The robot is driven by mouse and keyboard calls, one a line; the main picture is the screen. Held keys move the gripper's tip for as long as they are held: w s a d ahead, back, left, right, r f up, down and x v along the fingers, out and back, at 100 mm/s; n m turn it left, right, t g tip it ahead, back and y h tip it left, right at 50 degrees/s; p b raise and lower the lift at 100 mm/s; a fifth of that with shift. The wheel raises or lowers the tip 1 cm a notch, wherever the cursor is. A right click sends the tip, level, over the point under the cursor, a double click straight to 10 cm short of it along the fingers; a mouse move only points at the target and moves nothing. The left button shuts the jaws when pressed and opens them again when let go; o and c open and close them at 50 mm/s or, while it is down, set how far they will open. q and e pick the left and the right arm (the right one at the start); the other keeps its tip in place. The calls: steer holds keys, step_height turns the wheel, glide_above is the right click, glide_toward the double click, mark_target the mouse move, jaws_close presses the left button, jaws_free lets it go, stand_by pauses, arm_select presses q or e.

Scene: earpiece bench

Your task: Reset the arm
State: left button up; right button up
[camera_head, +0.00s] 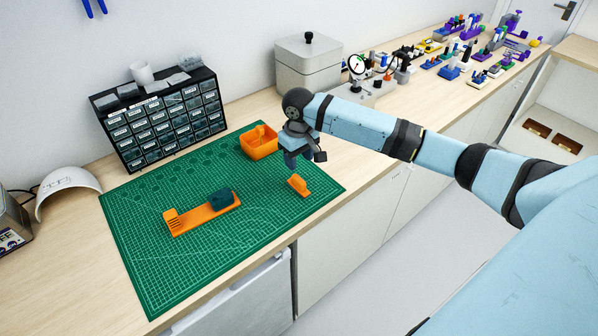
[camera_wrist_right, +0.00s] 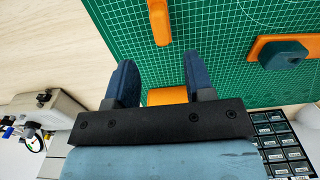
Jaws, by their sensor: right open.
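My right gripper (camera_head: 291,163) hangs above the green cutting mat, between the orange bin and the small orange piece. In the right wrist view its two dark blue fingers (camera_wrist_right: 160,75) are spread apart with nothing held between them. The small orange piece (camera_head: 299,185) lies on the mat just right of and below the gripper; it also shows at the top of the wrist view (camera_wrist_right: 160,22). An orange holder (camera_head: 190,219) with a dark teal block (camera_head: 222,199) on its right end lies on the mat. My left gripper is not in view.
The orange bin (camera_head: 258,148) stands at the mat's back edge with an orange item inside. Behind the green mat (camera_head: 150,270) stand a drawer cabinet (camera_head: 157,118) and a grey lidded box (camera_head: 308,68). A dial gauge (camera_head: 357,66) stands beyond my arm. The mat's front left is clear.

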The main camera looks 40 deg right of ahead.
step_height(320, 180, up, 2)
steer(key=shift+r, duration=0.1)
stand_by(0.5)
